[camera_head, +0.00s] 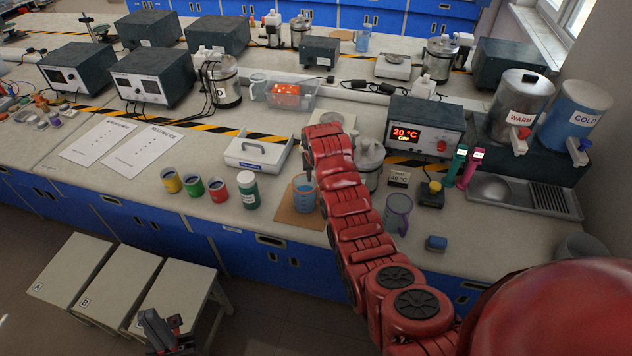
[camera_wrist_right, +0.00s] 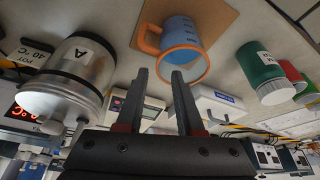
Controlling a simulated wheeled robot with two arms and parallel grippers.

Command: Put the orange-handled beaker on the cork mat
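The orange-handled beaker (camera_head: 305,195), blue with an orange rim, stands upright on the brown cork mat (camera_head: 286,213) near the bench's front edge. In the right wrist view the picture is upside down; the beaker (camera_wrist_right: 181,32) and its orange handle stand on the mat (camera_wrist_right: 218,14). My right gripper (camera_wrist_right: 159,73) is open, with empty space between its fingers, apart from the beaker as far as I can tell. In the head view it is hidden by my red arm. My left gripper (camera_head: 170,332) is low at the bottom, away from the bench; its finger gap is unclear.
A green-labelled jar (camera_head: 248,190) and several colored cups (camera_head: 218,187) stand left of the mat. A steel pot (camera_wrist_right: 78,84) and a purple-handled beaker (camera_head: 398,212) are to the right. Stools (camera_head: 180,294) stand in front.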

